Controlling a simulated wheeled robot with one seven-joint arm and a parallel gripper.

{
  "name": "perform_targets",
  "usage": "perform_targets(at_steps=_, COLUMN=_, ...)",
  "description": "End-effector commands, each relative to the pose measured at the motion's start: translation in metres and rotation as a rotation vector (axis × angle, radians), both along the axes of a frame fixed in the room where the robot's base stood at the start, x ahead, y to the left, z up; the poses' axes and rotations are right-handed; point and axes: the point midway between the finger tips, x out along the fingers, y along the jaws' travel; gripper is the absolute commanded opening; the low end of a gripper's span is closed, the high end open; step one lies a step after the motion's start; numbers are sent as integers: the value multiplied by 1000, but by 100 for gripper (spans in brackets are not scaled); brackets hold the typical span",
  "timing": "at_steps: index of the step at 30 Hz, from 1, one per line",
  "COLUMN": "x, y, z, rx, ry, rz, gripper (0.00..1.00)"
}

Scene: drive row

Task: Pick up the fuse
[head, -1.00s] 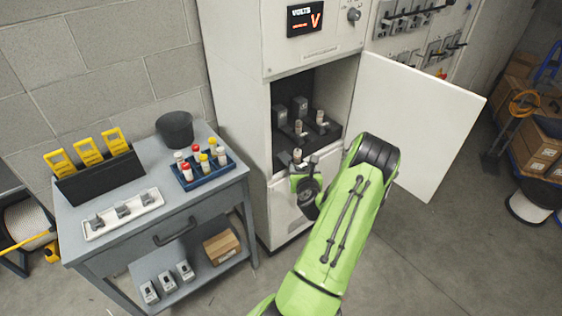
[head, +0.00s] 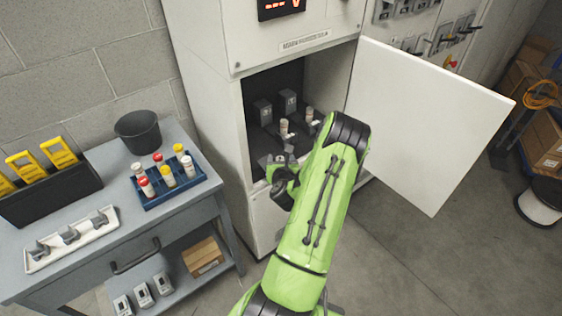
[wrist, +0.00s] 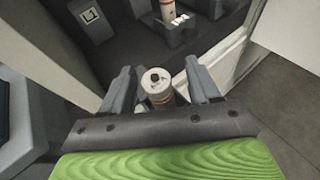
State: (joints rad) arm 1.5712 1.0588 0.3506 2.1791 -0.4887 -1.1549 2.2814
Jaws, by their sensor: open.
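In the wrist view a pale fuse (wrist: 157,84) with a dark spot on its end and a brownish band stands between the two fingers of my gripper (wrist: 161,88). The fingers are open, one on each side of it, with a gap showing; its lower part is hidden by the gripper body. In the head view my gripper (head: 280,167) is at the cabinet's front opening, partly covered by my arm, and this fuse cannot be made out. Two other fuses, one nearer (head: 284,128) and one to the right (head: 309,116), stand deeper inside the cabinet.
The grey cabinet (head: 205,110) has its white door (head: 430,125) swung open to the right. Dark blocks (head: 263,111) stand inside. On the left a workbench (head: 110,228) carries a blue rack (head: 170,192) of several fuses, a black bin (head: 139,133) and a white tray (head: 72,240).

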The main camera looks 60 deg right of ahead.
Motion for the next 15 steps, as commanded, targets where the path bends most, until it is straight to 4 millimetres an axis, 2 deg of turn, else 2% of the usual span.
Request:
perform_targets(at_steps=3, x=0, y=0, z=2, rx=0, ry=0, rz=1, gripper=60)
perform_targets(at_steps=15, x=0, y=0, z=1, rx=1, ry=0, rz=1, gripper=0)
